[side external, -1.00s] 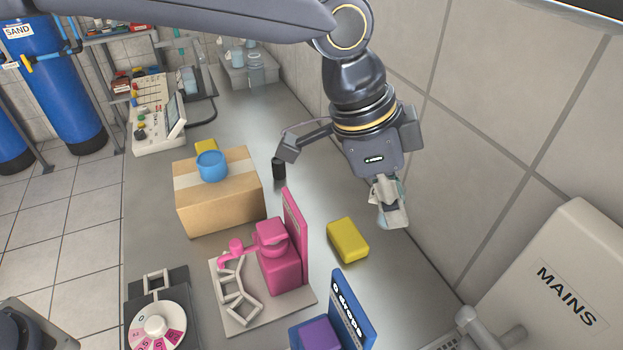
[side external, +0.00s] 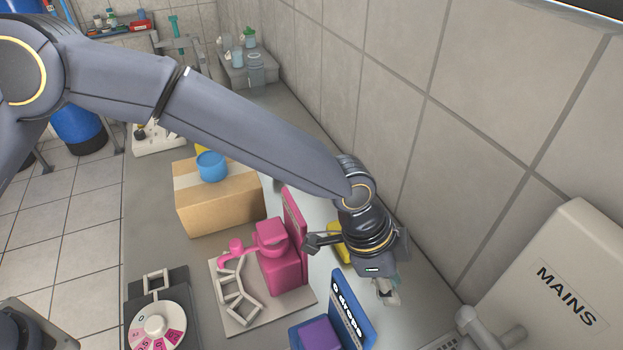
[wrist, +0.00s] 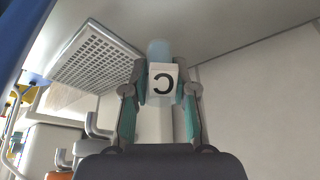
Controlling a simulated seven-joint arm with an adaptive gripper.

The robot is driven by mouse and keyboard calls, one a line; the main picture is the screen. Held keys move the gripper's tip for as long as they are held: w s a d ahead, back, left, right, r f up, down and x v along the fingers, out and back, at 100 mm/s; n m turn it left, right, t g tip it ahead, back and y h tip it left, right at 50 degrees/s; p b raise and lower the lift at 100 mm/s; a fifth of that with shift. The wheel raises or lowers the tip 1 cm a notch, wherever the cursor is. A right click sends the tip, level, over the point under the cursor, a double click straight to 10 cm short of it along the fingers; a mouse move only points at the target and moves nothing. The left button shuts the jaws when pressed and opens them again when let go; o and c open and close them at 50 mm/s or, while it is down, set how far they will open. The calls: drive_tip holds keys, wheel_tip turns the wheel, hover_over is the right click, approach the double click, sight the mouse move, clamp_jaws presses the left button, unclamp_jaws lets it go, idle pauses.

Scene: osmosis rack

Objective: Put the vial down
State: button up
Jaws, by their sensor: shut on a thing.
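The vial (wrist: 158,51) shows in the wrist view as a pale blue, translucent body with a white label (wrist: 163,83) bearing a dark letter C. My gripper (wrist: 161,92) is shut on it, with one teal-padded finger on each side. In the side external view my gripper (side external: 387,293) is low over the right side of the counter, right of the blue stand (side external: 351,308). The vial is small and mostly hidden there, and I cannot tell whether it touches the counter.
A pink device (side external: 279,258) stands on a pale base left of my gripper. A yellow block (side external: 338,244) is partly behind my arm. A cardboard box (side external: 222,207) carries a blue bowl (side external: 211,166). The MAINS box (side external: 560,290) is at right. A white grid (wrist: 96,60) shows in the wrist view.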

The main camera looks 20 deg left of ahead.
sight(378, 296)
drive_tip(key=shift+f, duration=3.35)
drive_tip(key=o, duration=0.9)
drive_tip(key=shift+f, duration=0.15)
